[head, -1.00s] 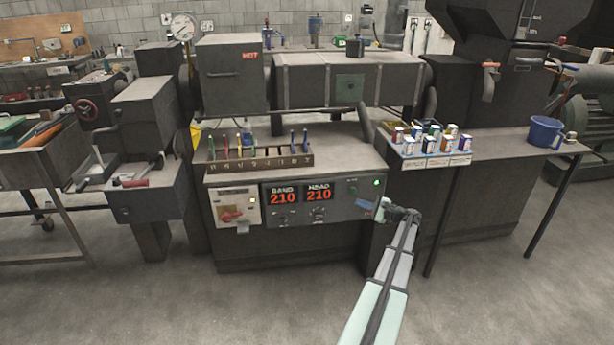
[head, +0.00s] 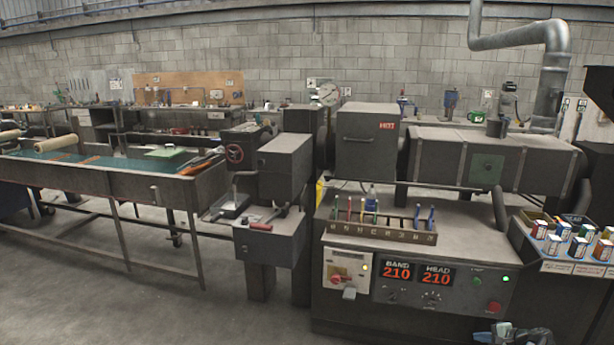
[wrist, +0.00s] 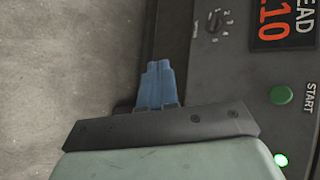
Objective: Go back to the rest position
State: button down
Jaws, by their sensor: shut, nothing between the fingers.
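My gripper (head: 485,337) shows at the bottom edge of the head view, just below the lower right of the control panel (head: 455,291). Only its end is in that picture; the rest of my arm is out of frame. In the wrist view its two blue fingers (wrist: 159,84) lie together, shut and empty. They point along the panel's edge, with grey floor to the left. They appear apart from the panel, though the exact gap cannot be told.
The panel carries a green START button (wrist: 282,95), a red button (head: 494,308), a knob (wrist: 215,22) and displays reading 210. A tool rack (head: 380,232) stands above it. Small boxes (head: 578,247) stand at the right. Open floor (head: 130,290) lies at the front left.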

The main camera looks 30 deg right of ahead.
jog(key=s+a+f+n+g+y, duration=0.1)
jog(key=a+f+n+g, duration=0.2)
jog(key=a+f, duration=0.55)
jog(key=s+a+f+n+g+y, duration=0.1)
jog(key=a+f+n+g, duration=0.2)
jog(key=a, duration=1.1)
jog(key=a+f+n+g, duration=0.2)
jog(key=a+f+g, duration=0.3)
jog(key=a, duration=0.7)
jog(key=s+a+f+n+g+h, duration=0.1)
jog(key=a+n, duration=0.3)
jog(key=a, duration=0.9)
jog(key=s+a+f+n+g, duration=0.3)
jog(key=s+a+n, duration=0.1)
jog(key=a, duration=1)
jog(key=s+a+f+n+g+h, duration=0.1)
jog(key=a+n, duration=0.3)
jog(key=a, duration=0.9)
jog(key=shift+s+a+f+n+g+h, duration=0.25)
jog(key=shift+s+f+n+g+h, duration=0.05)
jog(key=shift+s+f+g, duration=0.45)
